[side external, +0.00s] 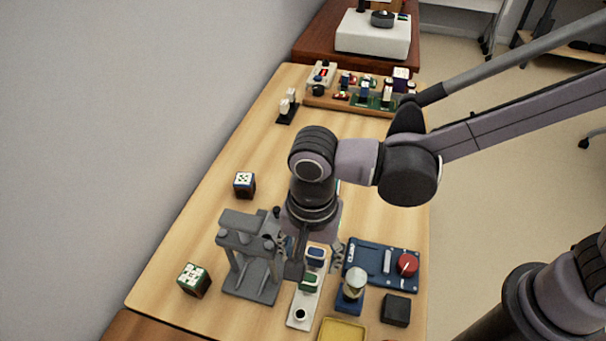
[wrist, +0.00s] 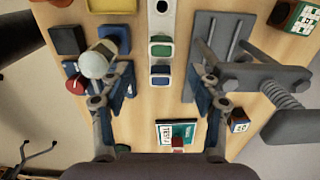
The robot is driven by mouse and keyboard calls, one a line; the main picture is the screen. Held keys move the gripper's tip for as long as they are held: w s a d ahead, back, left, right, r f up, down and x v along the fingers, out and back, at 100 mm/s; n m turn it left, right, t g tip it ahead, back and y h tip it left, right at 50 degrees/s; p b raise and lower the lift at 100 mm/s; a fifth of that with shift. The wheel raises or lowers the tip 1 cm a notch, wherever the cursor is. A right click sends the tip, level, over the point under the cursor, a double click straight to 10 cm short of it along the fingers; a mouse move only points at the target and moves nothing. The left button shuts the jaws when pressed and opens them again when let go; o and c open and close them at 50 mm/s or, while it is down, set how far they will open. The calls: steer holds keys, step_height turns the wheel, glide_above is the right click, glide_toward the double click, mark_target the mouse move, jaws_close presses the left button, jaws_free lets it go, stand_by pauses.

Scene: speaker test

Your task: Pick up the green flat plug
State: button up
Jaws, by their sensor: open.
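The green flat plug (side external: 309,281) sits on a narrow white strip (side external: 299,322). It also shows in the wrist view (wrist: 161,46), with a pale rim around its green top. A blue plug (side external: 316,253) sits on the strip beside it, and it also shows in the wrist view (wrist: 160,71). My gripper (side external: 311,248) is open and empty, pointing down over the strip. In the wrist view my gripper (wrist: 160,76) has one finger on each side of the strip, closest to the blue plug. The fingers' exact height is hard to tell.
A grey stand (side external: 254,286) is close on the left. On the right are a white-topped blue holder (side external: 350,294), a blue panel with a red knob (side external: 407,264) and a black block (side external: 396,310). A yellow tray (side external: 342,330) lies in front. Two cubes lie farther left.

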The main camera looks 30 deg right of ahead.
mark_target(308, 278)
steer(key=shift+a+f, duration=0.1)
steer(key=shift+f, duration=4.35)
steer(key=c, duration=1)
